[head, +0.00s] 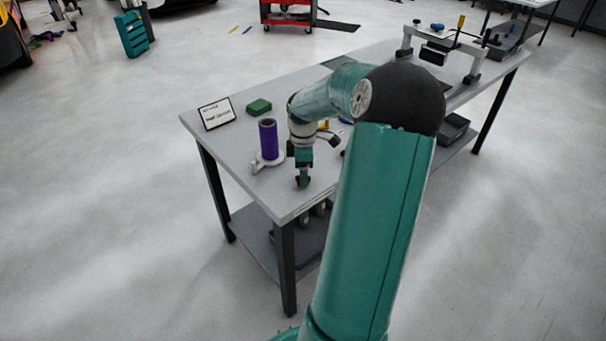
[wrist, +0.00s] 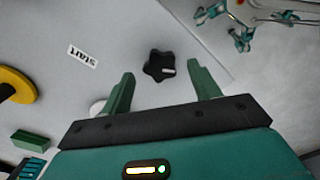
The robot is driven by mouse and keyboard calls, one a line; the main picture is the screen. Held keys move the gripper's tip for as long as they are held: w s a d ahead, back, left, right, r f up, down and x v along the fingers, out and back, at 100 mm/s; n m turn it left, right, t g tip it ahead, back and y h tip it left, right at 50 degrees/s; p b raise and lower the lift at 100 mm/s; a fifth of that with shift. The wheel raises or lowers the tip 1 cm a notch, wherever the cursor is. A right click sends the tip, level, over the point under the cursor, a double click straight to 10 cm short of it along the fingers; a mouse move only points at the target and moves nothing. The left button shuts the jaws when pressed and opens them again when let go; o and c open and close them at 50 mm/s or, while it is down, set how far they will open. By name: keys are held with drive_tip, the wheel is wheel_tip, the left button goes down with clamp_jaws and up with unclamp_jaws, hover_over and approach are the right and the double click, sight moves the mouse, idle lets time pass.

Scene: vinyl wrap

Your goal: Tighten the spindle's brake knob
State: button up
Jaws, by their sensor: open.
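The spindle's brake knob (wrist: 156,64) is a black star-shaped knob with a pale mark on its right side, seen from above in the wrist view. My gripper (wrist: 160,72) is open and empty, its two green fingers showing to the left and right of the knob, apart from it in the picture. I cannot tell how far above the knob the fingertips are. In the head view my gripper (head: 303,183) points down over the near end of the bench, and the knob is not distinguishable there. The spindle carries a purple roll (head: 268,140) upright on a pale base (head: 258,163), left of my gripper.
The grey bench (head: 225,155) has a sign (head: 216,114) and a green block (head: 259,106) behind the roll. A START label (wrist: 83,57) and a yellow disc (wrist: 14,86) lie left of the knob.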

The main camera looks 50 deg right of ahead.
drive_tip(key=shift+f, duration=0.9)
drive_tip(key=c, duration=1)
